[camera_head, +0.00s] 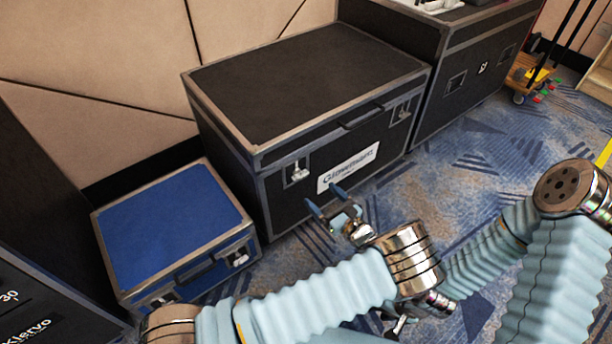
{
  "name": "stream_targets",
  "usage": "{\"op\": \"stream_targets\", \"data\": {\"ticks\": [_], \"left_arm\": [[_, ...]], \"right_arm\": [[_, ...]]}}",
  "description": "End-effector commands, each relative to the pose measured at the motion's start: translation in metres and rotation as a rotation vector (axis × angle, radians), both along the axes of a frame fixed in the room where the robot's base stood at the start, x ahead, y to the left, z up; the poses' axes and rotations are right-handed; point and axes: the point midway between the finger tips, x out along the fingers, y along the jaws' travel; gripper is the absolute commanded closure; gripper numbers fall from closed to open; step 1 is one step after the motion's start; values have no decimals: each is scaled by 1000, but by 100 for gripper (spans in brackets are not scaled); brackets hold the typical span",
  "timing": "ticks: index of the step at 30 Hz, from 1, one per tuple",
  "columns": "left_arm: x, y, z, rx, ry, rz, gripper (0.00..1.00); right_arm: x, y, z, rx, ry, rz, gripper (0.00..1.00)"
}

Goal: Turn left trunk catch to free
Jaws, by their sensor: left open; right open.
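The black trunk (225,128) with metal edges stands closed against the wall, with a white name label (348,168) on its front. Its left catch (298,174) is a silver latch in a recessed plate left of the label. Its right catch (402,110) sits near the right front corner. I cannot tell how either catch is turned. My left gripper (327,203) is open and empty, in front of the trunk, below and right of the left catch and apart from it. My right gripper (399,325) is low in the view, mostly hidden behind my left arm.
A smaller blue case (170,225) stands left of the trunk. A taller black case (470,75) stands to its right. A black case (45,310) fills the lower left. Patterned carpet (480,150) is free at the right; a trolley (535,75) stands further back.

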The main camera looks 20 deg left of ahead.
Motion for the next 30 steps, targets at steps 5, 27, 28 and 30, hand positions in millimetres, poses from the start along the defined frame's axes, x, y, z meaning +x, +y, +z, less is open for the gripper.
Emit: {"op": "stream_targets", "data": {"ticks": [5,27,28,30], "left_arm": [[26,35,1,0,2,4,15],[56,74,-1,-2,3,2,27],[56,74,-1,-2,3,2,32],[56,74,-1,-2,3,2,42]], "right_arm": [[0,0,7,1,-1,1,57],[0,0,11,1,0,1,57],[0,0,11,1,0,1,57],[0,0,11,1,0,2,57]]}}
